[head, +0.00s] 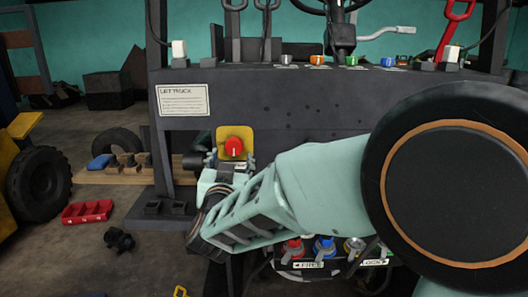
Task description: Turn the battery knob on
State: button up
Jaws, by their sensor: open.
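A red round knob (234,147) with a white line on its face sits on a yellow plate (221,132) on the dark front panel of the forklift. I take it to be the battery knob. The white line looks roughly upright. My gripper (228,163) is just below the knob in the picture, open and with nothing seen between its fingers. Its fingertips are small and partly dark against the panel, so I cannot tell whether they touch the knob. My arm covers the panel to the lower right of the knob.
Red, blue and yellow knobs (324,247) sit low behind my arm, with FREE and LOCK labels. Several small coloured controls (317,60) line the panel's top. A label (183,100) is at upper left. A red tray (87,211) and a tyre (40,184) are on the floor at left.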

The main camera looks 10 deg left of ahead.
aim_at(234, 148)
jog(key=shift+x, duration=2.75)
jog(key=shift+s, duration=0.1)
jog(key=c, duration=1.2)
